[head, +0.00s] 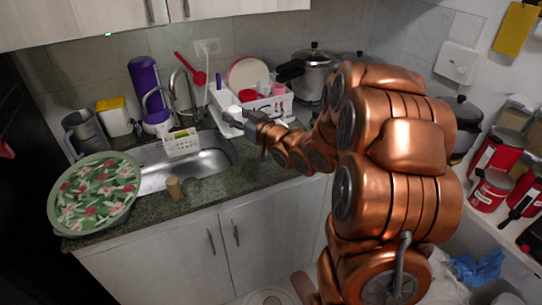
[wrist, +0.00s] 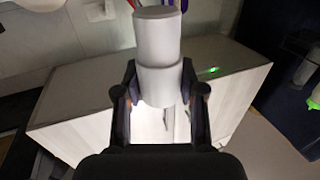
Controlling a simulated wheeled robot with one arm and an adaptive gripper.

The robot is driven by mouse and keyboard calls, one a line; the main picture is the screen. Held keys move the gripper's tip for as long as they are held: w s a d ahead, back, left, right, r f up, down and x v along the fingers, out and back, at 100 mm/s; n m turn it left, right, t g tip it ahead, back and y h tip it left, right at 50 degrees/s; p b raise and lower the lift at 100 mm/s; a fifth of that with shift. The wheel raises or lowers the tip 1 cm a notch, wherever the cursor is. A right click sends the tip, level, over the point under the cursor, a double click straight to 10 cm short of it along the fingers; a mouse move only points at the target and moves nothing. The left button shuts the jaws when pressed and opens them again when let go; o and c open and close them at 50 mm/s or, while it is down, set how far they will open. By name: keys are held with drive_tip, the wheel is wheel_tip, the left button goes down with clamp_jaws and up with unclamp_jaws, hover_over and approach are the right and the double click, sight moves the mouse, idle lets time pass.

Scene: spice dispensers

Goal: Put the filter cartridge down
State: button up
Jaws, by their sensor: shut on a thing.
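The filter cartridge (wrist: 159,38) is a white-grey cylinder with a seam partway along it. In the wrist view my gripper (wrist: 159,80) is shut on it, with one dark finger on each side. In the head view the white cartridge (head: 234,111) is small, at the end of my gripper (head: 250,119), in front of the white dish rack. I cannot tell how far it is above the counter. My fingers partly hide its lower part.
The white dish rack (head: 222,98) with red cups stands behind my gripper. The steel sink (head: 212,160) with a white caddy (head: 182,146) lies to the left. Counter front has bare room.

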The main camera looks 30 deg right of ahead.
drive_tip(key=s+d+f+m+h+b, duration=0.1)
drive_tip(key=s+d+f+h+b, duration=0.1)
drive_tip(key=s+d+f+b, duration=0.45)
drive_tip(key=s+d+f+m+h+b, duration=0.1)
drive_tip(key=d+f+b, duration=0.3)
drive_tip(key=f+b, duration=0.5)
drive_tip(key=shift+t, duration=0.3)
drive_tip(key=w+d, duration=0.2)
drive_tip(key=d, duration=0.3)
drive_tip(key=w+d+p, duration=0.1)
drive_tip(key=w+d, duration=0.1)
drive_tip(key=d, duration=0.2)
drive_tip(key=w+d, duration=0.2)
drive_tip(key=d, duration=0.3)
drive_tip(key=shift+w+d+r, duration=0.15)
drive_tip(key=shift+d, duration=0.15)
drive_tip(key=shift+f+p, duration=0.4)
drive_tip(key=shift+f, duration=1.4)
drive_tip(key=shift+f, duration=0.15)
drive_tip(key=o, duration=1.1)
drive_tip(key=shift+o, duration=0.2)
